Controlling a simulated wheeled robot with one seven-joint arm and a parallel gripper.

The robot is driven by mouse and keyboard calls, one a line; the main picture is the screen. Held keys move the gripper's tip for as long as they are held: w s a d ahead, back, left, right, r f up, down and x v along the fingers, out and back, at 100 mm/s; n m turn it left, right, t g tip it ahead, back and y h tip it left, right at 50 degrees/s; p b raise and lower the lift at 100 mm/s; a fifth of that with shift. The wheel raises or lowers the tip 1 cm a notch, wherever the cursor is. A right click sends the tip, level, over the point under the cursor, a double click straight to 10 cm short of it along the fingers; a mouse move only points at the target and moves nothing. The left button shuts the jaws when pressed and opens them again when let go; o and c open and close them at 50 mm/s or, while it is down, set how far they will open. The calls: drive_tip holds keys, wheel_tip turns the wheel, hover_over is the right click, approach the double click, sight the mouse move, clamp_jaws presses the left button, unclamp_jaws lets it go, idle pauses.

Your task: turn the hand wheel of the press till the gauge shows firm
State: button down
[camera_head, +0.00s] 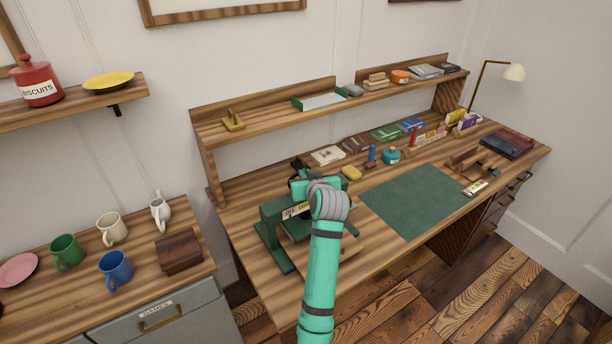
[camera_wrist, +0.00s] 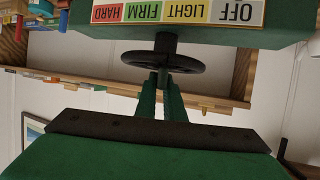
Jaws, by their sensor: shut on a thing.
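The green press (camera_head: 272,232) stands at the left front of the desk. Its gauge strip (camera_wrist: 165,12) appears upside down in the wrist view, with OFF, LIGHT, FIRM and HARD on white, yellow, green and red fields. I cannot make out a pointer on it. The black hand wheel (camera_wrist: 195,63) sits on a dark spindle beside the strip. My gripper (camera_wrist: 161,80) is shut on the wheel, its two green fingers at the near rim and middle. In the head view my arm and wrist hide the wheel and part of the press.
A green desk mat (camera_head: 415,200) lies right of the press. A yellow object (camera_head: 351,173), a teal pot (camera_head: 391,156) and books lie behind. A raised shelf (camera_head: 285,112) runs along the wall. A side cabinet with mugs (camera_head: 115,268) stands left.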

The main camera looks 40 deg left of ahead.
drive_tip(key=shift+m+t, duration=0.3)
drive_tip(key=m+t+h, duration=0.1)
drive_tip(key=m+h, duration=0.1)
drive_tip(key=m+t+h, duration=0.2)
drive_tip(key=h, duration=0.1)
drive_tip(key=shift+a+r+m, duration=0.1)
drive_tip(key=shift+a+m, duration=0.05)
drive_tip(key=shift+m, duration=0.15)
drive_tip(key=m+t+h, duration=0.1)
drive_tip(key=m+h, duration=0.4)
drive_tip(key=h, duration=0.1)
drive_tip(key=shift+r+m, duration=0.1)
drive_tip(key=shift+m, duration=0.2)
drive_tip(key=m+h, duration=0.3)
drive_tip(key=h, duration=0.1)
drive_tip(key=shift+w+m+g+h, duration=0.1)
drive_tip(key=shift+m+g+h, duration=0.2)
drive_tip(key=shift+g, duration=0.1)
drive_tip(key=shift+m+g+h, duration=0.9)
drive_tip(key=shift+m+h, duration=0.6)
drive_tip(key=shift+m, duration=0.3)
drive_tip(key=c, duration=1.9)
unclamp_jaws()
drive_tip(key=shift+o, duration=0.2)
drive_tip(key=shift+g, duration=0.3)
